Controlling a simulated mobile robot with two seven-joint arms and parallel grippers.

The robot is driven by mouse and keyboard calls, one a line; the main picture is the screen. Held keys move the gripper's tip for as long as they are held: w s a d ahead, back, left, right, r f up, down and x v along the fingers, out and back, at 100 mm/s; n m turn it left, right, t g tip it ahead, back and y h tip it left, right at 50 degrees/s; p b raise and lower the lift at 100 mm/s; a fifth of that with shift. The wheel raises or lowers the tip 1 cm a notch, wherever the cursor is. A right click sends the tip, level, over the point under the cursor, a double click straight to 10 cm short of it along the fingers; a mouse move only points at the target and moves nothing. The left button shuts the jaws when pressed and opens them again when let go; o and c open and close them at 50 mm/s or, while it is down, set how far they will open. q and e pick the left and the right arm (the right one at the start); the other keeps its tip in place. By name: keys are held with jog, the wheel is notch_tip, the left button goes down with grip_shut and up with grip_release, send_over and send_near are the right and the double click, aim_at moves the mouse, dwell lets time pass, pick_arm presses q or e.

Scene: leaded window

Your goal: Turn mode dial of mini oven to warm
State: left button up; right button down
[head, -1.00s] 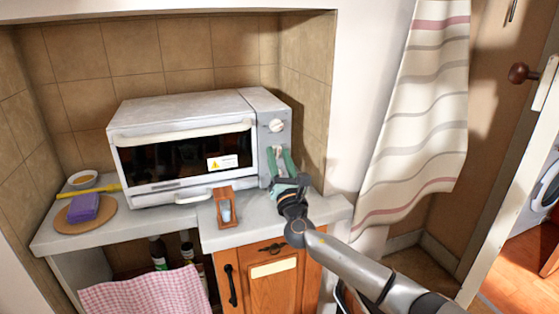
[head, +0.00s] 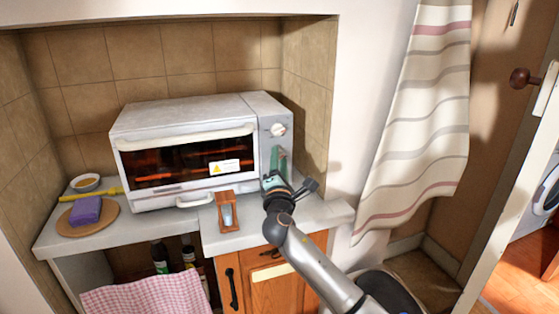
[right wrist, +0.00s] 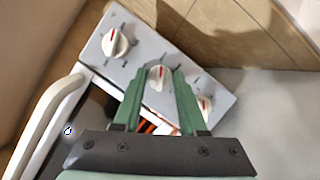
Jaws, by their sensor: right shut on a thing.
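The white mini oven (head: 182,112) stands on the counter in the tiled niche, its glass door (head: 165,165) closed and an orange glow inside. Its right-hand panel carries a top dial (head: 278,130), which also shows in the right wrist view (right wrist: 115,42). Below it are a middle dial (right wrist: 160,76) and a lower dial (right wrist: 206,105). My right gripper (head: 278,160) is at the panel, its green fingers (right wrist: 156,84) shut on the middle dial, whose red mark shows between them. The lower dial is partly hidden by a finger. The dial lettering is too small to read. My left gripper is not in view.
A small wooden-framed object (head: 227,212) stands at the counter edge before the oven. A purple block (head: 86,210) on a round board (head: 70,228), a bowl (head: 86,183) and a yellow-handled thing are at left. The niche wall is close right of the oven.

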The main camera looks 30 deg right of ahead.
dwell(0.3)
jog(key=shift+c, duration=2.3)
grip_release()
jog(key=v, duration=1.2)
jog(key=shift+s+a, duration=0.2)
jog(key=shift+s, duration=0.05)
jog(key=shift+r, duration=0.1)
